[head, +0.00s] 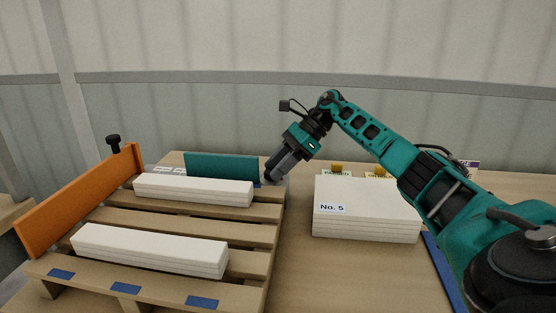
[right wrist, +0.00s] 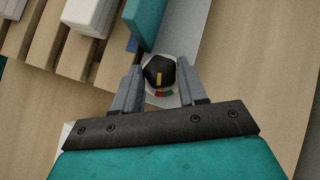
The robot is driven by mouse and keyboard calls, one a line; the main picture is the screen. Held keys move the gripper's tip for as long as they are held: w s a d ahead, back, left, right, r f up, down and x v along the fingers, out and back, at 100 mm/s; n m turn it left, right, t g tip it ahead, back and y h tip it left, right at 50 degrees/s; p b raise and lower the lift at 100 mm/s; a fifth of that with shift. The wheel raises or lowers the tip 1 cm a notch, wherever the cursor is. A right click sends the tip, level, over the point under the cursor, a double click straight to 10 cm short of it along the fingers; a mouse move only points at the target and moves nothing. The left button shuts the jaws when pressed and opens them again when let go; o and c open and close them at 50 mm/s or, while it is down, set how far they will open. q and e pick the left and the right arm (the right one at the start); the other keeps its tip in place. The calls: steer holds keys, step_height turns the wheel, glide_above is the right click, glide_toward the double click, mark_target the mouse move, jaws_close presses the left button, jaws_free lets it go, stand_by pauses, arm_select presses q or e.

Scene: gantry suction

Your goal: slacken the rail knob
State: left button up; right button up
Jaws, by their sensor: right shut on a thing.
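The rail knob (right wrist: 154,73) is a black knob with a yellow pointer stripe, seen from above in the right wrist view. It sits on a pale disc with a red and a green mark, and the stripe points toward these marks. My right gripper (right wrist: 160,78) has one finger on each side of the knob and is shut on it. In the head view my right gripper (head: 273,177) reaches down at the right end of the teal rail (head: 222,166) and hides the knob. My left gripper is not in view.
A pallet (head: 180,222) with two white stacks, one at the back (head: 195,189) and one in front (head: 150,250), is at left. An orange board (head: 80,203) with a black knob (head: 113,140) borders it. A white stack labelled No. 5 (head: 365,215) stands right of the gripper.

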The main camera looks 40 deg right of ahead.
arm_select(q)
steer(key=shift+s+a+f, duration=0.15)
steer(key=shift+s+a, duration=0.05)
arm_select(e)
steer(key=shift+n, duration=0.3)
steer(key=o, duration=0.8)
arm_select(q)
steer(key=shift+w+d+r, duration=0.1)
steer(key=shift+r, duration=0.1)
arm_select(e)
steer(key=shift+d, duration=0.1)
arm_select(q)
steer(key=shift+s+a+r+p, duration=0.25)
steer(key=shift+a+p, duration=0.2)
steer(key=shift+p, duration=0.6)
arm_select(e)
steer(key=shift+v, duration=6.4)
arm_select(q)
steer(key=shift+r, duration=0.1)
arm_select(e)
steer(key=shift+w, duration=0.15)
